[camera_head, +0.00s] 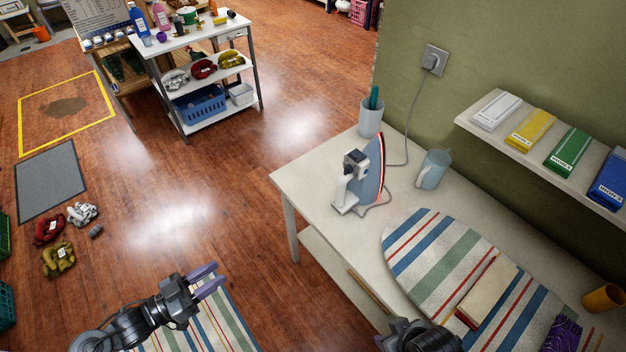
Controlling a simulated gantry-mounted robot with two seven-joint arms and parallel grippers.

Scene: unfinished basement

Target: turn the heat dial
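A clothes iron (370,178) stands upright on its heel on the pale table, left of the striped ironing board (440,250). Its soleplate edge shows red, and its cord runs toward the wall outlet. A dark and grey block (355,163) sits on the iron's left side; I cannot tell whether this is the heat dial. My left gripper (207,281) is open and empty over the floor, left of the table and well apart from the iron. A dark part of my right arm (420,338) shows at the bottom edge; its fingers do not show.
A white cup (370,120) and a light blue jug (433,170) stand behind the iron. A folded cloth (490,290) lies on the board. The table's front left corner is clear.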

